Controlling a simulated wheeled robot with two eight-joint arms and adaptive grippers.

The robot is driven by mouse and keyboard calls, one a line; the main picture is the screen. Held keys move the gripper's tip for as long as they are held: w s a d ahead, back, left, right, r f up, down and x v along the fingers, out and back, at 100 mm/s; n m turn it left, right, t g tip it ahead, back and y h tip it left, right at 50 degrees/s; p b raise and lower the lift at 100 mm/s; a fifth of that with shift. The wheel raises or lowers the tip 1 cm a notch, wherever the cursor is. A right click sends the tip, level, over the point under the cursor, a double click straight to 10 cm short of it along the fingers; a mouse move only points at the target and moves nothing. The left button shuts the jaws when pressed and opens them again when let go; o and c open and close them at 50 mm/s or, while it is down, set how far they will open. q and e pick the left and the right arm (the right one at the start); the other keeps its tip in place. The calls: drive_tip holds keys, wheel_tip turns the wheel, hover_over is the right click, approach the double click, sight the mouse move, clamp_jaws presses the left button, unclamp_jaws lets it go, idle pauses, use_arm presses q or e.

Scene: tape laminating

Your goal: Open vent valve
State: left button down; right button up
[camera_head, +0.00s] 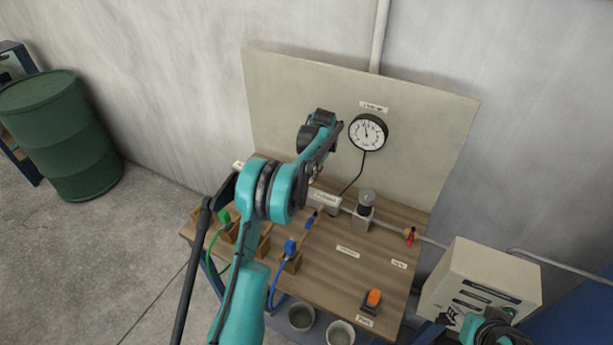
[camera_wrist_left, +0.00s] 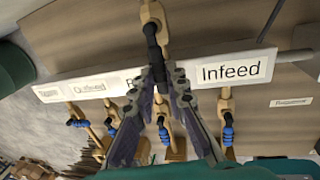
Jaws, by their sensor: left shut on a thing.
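In the left wrist view a white manifold (camera_wrist_left: 205,74) crosses the picture, with "Outfeed" and "Infeed" labels; a label between them is mostly hidden by my fingers. A brass valve with a black handle (camera_wrist_left: 152,42) stands at its upper side, taken to be the vent valve. My left gripper (camera_wrist_left: 165,78) is shut on this black handle. In the head view the left gripper (camera_head: 318,165) is over the manifold (camera_head: 325,200), where my arm hides most of the manifold and the valve. Only part of my right arm shows at the bottom right; its gripper is not visible.
Brass valves with blue handles (camera_wrist_left: 228,133) line the manifold's lower side. A gauge (camera_head: 369,132) hangs on the back panel. A regulator (camera_head: 365,208), a red-handled valve (camera_head: 410,237), an orange switch (camera_head: 374,298) and a blue connector (camera_head: 290,248) are on the bench (camera_head: 328,268).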

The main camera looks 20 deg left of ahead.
use_arm(q)
drive_tip(key=shift+d, duration=0.1)
idle(0.3)
drive_tip(key=c, duration=1.5)
unclamp_jaws()
wheel_tip(320, 180, up, 12)
drive_tip(key=d, duration=0.2)
drive_tip(key=shift+d, duration=0.2)
drive_tip(key=shift+f, duration=0.1)
